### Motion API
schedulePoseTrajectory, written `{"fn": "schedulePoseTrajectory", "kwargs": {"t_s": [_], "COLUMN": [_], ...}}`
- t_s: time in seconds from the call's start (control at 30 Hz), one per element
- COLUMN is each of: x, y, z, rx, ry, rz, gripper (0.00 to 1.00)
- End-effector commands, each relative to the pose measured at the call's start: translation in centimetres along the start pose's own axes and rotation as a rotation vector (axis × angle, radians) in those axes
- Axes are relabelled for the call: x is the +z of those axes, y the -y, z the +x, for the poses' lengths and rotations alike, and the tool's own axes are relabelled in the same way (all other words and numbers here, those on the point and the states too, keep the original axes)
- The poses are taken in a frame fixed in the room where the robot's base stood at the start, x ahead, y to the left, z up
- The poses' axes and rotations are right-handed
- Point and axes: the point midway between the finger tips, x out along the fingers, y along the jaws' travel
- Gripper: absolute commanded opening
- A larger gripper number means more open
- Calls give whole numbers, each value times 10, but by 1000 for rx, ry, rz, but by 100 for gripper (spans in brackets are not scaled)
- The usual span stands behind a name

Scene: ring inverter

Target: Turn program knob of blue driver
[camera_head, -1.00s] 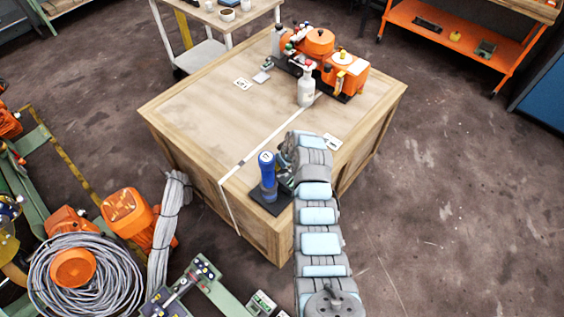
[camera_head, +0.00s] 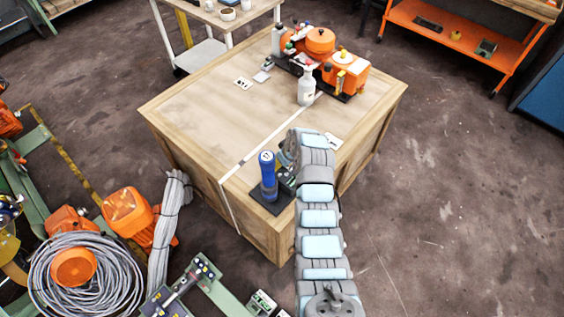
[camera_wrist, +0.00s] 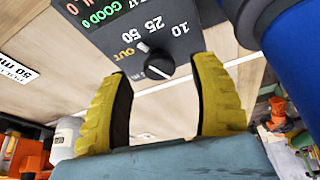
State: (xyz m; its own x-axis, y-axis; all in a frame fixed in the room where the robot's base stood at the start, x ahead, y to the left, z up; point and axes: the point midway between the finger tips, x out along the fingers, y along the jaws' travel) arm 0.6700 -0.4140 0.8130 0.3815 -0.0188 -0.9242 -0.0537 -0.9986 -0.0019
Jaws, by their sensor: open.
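The blue driver (camera_head: 267,176) stands upright on a dark base at the near corner of the wooden crate. Its blue body also shows at the upper right of the wrist view (camera_wrist: 284,48). The black round program knob (camera_wrist: 158,66) with a white pointer sits on a dark panel (camera_wrist: 185,30) marked OUT, 50, 25 and 10. My gripper (camera_wrist: 163,70) is open, its two yellow fingers on either side of the knob with gaps to it. I cannot tell how deep the fingertips are. In the head view my arm hides most of the gripper and the panel.
The wooden crate (camera_head: 200,110) has a clear middle. A white bottle (camera_head: 306,86) and an orange machine (camera_head: 346,74) stand at its far right. A grey cable coil (camera_head: 105,280) and orange motors (camera_head: 127,210) lie at the left.

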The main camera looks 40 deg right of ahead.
Motion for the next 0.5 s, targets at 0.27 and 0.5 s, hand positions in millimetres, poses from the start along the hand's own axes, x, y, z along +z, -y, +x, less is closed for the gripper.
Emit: {"fn": "schedulePoseTrajectory", "kwargs": {"t_s": [0.27, 0.5], "x": [-2, -1], "y": [-1, 0], "z": [-28, -55], "rx": [5, 3], "ry": [-5, -3], "rz": [-2, -2], "gripper": [62, 62]}}
